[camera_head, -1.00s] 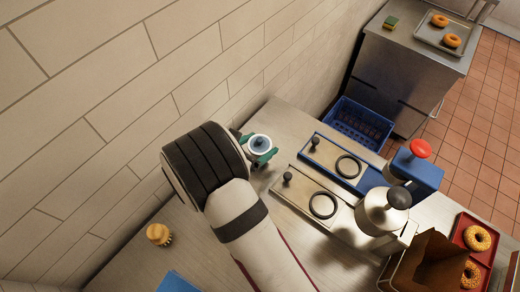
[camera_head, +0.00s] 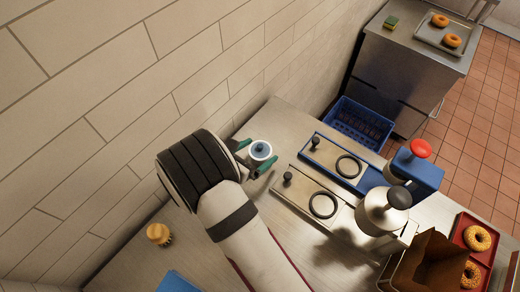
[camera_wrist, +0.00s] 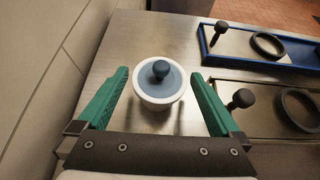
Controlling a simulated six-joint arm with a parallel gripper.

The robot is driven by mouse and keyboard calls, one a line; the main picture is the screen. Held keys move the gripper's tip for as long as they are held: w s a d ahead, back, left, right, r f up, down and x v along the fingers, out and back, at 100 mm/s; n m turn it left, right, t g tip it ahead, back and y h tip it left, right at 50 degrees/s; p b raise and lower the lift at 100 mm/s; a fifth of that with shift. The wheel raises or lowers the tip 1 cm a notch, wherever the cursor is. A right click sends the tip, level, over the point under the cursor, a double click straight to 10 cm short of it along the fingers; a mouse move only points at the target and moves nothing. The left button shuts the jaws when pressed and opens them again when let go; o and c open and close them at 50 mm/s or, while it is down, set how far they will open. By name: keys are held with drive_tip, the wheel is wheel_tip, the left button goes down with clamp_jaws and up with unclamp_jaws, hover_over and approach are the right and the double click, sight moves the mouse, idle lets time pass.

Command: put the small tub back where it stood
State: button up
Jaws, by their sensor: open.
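The small tub (camera_head: 260,151) is white with a blue lid and a dark blue knob. It stands upright on the steel counter near the wall. In the wrist view the tub (camera_wrist: 160,92) sits between and just beyond my green fingers, with gaps on both sides. My gripper (camera_head: 254,160) is open around the near side of the tub and also shows in the wrist view (camera_wrist: 160,100). Neither finger touches the tub in the wrist view.
Two trays with black knobs and rings, one blue-framed (camera_head: 333,160) and one plain (camera_head: 311,198), lie right of the tub. A kettle (camera_head: 381,211) and a blue stand with a red knob (camera_head: 414,172) are further right. A yellow brush (camera_head: 159,235) lies at left.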

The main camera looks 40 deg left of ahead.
drive_tip(key=v, duration=1)
drive_tip(key=shift+s+r, duration=0.2)
drive_tip(key=shift+s, duration=0.2)
